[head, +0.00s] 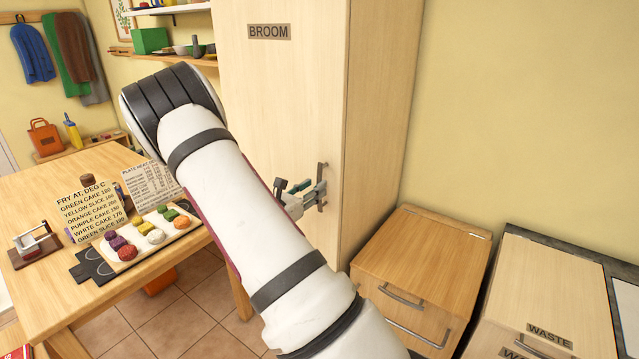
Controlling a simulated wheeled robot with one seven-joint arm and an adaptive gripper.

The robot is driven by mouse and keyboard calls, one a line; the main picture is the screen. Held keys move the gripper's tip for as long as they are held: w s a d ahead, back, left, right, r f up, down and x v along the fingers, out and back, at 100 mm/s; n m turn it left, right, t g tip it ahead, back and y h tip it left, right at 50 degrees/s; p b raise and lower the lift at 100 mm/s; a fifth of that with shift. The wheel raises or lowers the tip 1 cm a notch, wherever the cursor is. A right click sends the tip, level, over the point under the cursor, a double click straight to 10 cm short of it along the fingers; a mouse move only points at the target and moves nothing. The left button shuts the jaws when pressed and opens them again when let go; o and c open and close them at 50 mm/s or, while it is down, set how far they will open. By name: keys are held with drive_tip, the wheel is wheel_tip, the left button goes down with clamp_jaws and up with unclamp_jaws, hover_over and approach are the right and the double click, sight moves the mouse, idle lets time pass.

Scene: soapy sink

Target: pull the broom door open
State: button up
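The broom door (285,95) is a tall pale wood panel with a dark "BROOM" label (269,32) near its top. It looks shut, flush with the cabinet. Its dark vertical handle (321,187) is on the door's right side. My gripper (314,196) is at the handle, with its fingers at or around the bar. The view is too small to tell whether they are closed on it. My white arm crosses in front and hides the lower left of the door.
A wooden table (60,190) with a tray of coloured cakes (128,250) and recipe signs stands at left. A low wooden drawer unit (425,255) stands right of the cabinet, beside a unit labelled "WASTE" (549,335). Tiled floor (200,310) shows between table and arm.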

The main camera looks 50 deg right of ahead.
drive_tip(key=shift+w+d, duration=0.1)
drive_tip(key=shift+d, duration=1.6)
clamp_jaws()
